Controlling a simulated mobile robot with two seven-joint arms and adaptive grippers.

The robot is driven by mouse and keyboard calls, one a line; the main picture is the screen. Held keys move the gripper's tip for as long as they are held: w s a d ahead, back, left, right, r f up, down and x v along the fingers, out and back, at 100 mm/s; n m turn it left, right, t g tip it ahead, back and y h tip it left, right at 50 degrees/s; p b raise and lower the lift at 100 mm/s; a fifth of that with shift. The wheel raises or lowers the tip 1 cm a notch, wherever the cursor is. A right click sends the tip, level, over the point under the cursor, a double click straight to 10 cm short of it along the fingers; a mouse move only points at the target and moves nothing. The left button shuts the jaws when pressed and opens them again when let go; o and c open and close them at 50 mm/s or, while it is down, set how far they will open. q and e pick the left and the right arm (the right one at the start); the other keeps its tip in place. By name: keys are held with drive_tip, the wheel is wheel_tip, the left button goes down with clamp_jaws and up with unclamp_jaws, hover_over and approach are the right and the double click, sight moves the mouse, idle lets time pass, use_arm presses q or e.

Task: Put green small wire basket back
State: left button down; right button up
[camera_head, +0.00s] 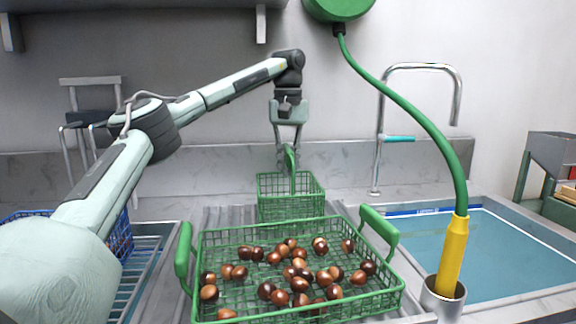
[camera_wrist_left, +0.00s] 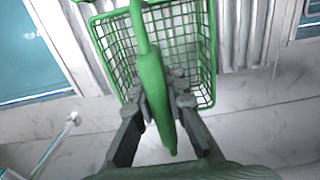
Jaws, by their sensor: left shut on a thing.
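The green small wire basket (camera_head: 275,207) stands behind the larger green basket in the head view, and no chestnuts show in it. My left gripper (camera_head: 290,146) comes down from above and is shut on the small basket's upright green handle. The left wrist view shows the handle (camera_wrist_left: 152,85) between the fingers (camera_wrist_left: 160,105), with the wire mesh of the small basket (camera_wrist_left: 205,45) beyond. The small basket looks level; I cannot tell whether it touches the ribbed surface below. My right gripper is not in view.
A large green wire basket (camera_head: 213,236) with several chestnuts (camera_head: 300,265) fills the front middle. A blue wire basket (camera_head: 122,240) is at left. A sink (camera_head: 500,255) with a tap (camera_head: 380,130) lies at right. A yellow-handled hose sprayer (camera_head: 453,255) stands in a metal holder.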

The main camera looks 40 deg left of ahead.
use_arm(q)
drive_tip(key=shift+f, duration=0.1)
drive_tip(key=c, duration=1.6)
unclamp_jaws()
drive_tip(key=shift+o, duration=0.2)
wheel_tip(320, 180, up, 12)
drive_tip(key=shift+r, duration=0.15)
